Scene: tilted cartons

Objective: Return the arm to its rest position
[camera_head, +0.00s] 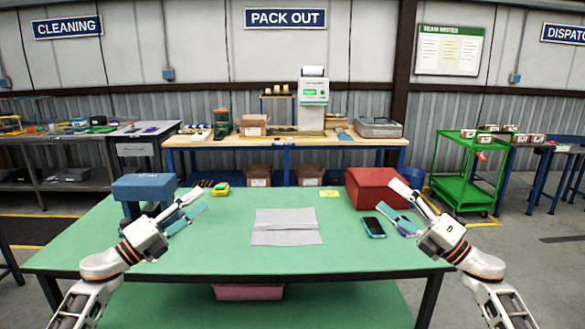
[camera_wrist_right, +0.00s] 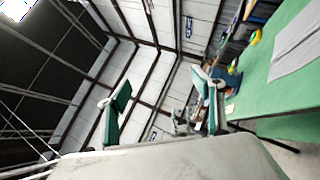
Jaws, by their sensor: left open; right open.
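My left gripper (camera_head: 190,207) is open and empty, above the left side of the green table (camera_head: 200,255), in front of the blue box (camera_head: 143,188). My right gripper (camera_head: 409,203) is open and empty above the table's right side, in front of the red box (camera_head: 375,187). In the right wrist view the two fingers of my right gripper (camera_wrist_right: 163,110) stand wide apart with nothing between them, and the view is tilted toward the wall and roof.
A grey cloth-like sheet (camera_head: 286,227) lies mid-table. A dark phone-like item (camera_head: 374,227) lies near my right gripper. A yellow-green item (camera_head: 220,189) and a yellow note (camera_head: 329,194) lie toward the back. A pink bin (camera_head: 248,291) is under the table. The table's front is clear.

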